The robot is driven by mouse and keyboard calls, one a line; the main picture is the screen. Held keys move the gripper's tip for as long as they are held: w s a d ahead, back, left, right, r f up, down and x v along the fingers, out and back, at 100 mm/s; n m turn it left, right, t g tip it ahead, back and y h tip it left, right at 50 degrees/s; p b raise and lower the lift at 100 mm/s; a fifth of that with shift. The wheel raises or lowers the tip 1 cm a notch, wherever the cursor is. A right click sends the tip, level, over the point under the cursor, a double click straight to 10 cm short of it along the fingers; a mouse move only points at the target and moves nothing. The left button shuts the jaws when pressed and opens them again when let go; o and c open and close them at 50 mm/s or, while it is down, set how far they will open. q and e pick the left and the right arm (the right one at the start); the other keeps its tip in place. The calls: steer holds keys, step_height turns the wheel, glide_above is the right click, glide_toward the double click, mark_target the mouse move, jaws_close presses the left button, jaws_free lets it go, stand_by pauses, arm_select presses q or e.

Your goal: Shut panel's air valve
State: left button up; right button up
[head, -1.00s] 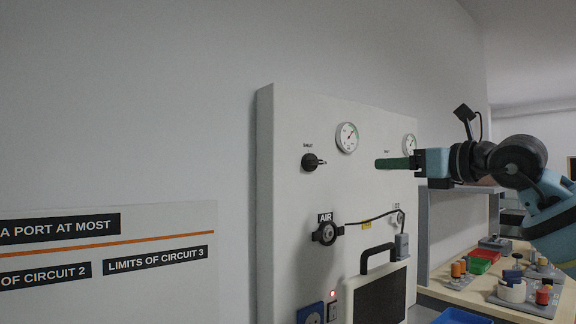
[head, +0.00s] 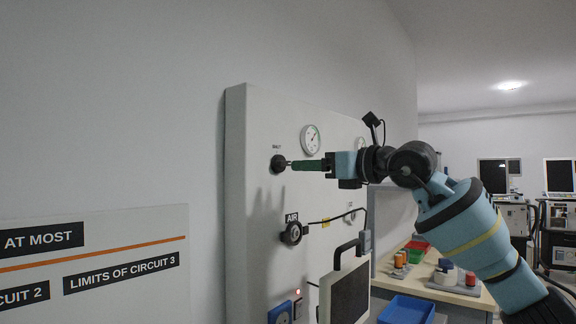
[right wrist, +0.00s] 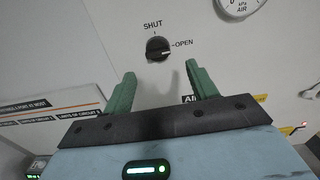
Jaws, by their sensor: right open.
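The valve is a black round knob (head: 278,164) on the upper left of the white wall panel (head: 262,122). In the right wrist view the knob (right wrist: 158,49) has SHUT marked above it and OPEN to its right; its pale mark points towards OPEN. My right gripper (head: 295,165) is level with the knob, its green fingers pointing at it. In the right wrist view the fingers (right wrist: 160,75) are spread, with nothing between them, and the knob lies just beyond their tips, roughly centred. My left gripper is out of view.
A gauge marked AIR (right wrist: 240,5) is right of the knob. Below is a black round fitting (head: 291,233) labelled AIR, with a cable running right. A bench (head: 462,298) with bins is farther right.

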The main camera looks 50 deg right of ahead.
mark_target(287, 165)
steer(key=w, duration=0.3)
steer(key=w+p, duration=0.1)
steer(key=w, duration=0.1)
steer(key=shift+a+r, duration=0.1)
steer(key=shift+a, duration=0.2)
steer(key=shift+w, duration=0.8)
steer(key=shift+c, duration=0.2)
steer(key=c, duration=0.9)
